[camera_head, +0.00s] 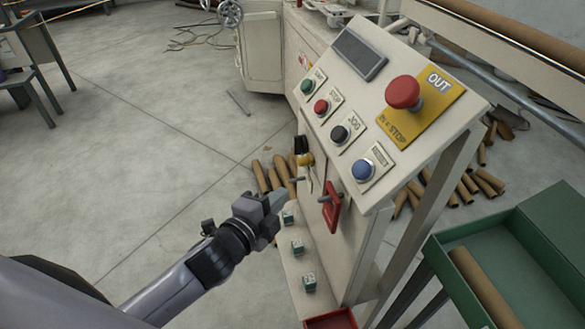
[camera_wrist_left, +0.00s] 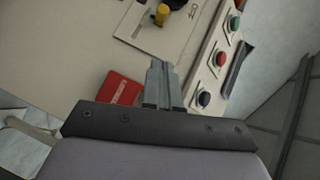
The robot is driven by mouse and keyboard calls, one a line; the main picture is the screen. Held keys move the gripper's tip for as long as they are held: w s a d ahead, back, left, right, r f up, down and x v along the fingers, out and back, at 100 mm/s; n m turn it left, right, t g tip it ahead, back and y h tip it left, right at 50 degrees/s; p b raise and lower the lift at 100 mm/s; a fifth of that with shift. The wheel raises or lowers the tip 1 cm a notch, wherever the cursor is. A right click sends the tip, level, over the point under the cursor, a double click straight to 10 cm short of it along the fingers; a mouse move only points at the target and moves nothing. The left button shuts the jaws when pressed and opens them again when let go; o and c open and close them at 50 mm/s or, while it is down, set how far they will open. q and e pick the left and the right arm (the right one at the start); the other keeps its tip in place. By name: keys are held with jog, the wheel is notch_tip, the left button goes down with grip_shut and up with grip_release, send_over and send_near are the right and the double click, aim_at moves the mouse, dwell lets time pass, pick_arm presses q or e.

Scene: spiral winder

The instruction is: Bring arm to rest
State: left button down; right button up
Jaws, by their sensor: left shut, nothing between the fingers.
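My left gripper (camera_head: 276,198) reaches in from the lower left in the head view, in front of the control panel's lower face. It is shut with nothing in it; the left wrist view shows its closed fingers (camera_wrist_left: 162,82) over the panel. The fingertips sit left of the red handle (camera_head: 331,206) and below the yellow knob (camera_head: 304,159). In the wrist view the red handle (camera_wrist_left: 120,89) is left of the fingers and the yellow knob (camera_wrist_left: 161,14) is beyond their tips. I cannot tell whether the fingers touch the panel. My right gripper is not in view.
The slanted panel carries green (camera_head: 307,86), red (camera_head: 321,106), black (camera_head: 340,134) and blue (camera_head: 363,169) buttons and a large red stop button (camera_head: 403,92). A green bin (camera_head: 548,250) holds a cardboard tube. Tubes (camera_head: 467,187) lie behind. The floor (camera_head: 140,150) at left is open.

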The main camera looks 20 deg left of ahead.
pick_arm(q)
jog(key=s+a+f+n+g+p, duration=0.1)
jog(key=s+f+n+g+p, duration=0.1)
jog(key=s+f+n, duration=0.4)
jog(key=s+a+f+n+g+y+p, duration=0.1)
jog(key=s+a+f+n+g+p, duration=0.1)
jog(key=s+f+n, duration=0.4)
jog(key=s+n, duration=0.3)
jog(key=s, duration=0.2)
jog(key=shift+s+a+n+g, duration=0.2)
jog(key=shift+s+n+g, duration=0.1)
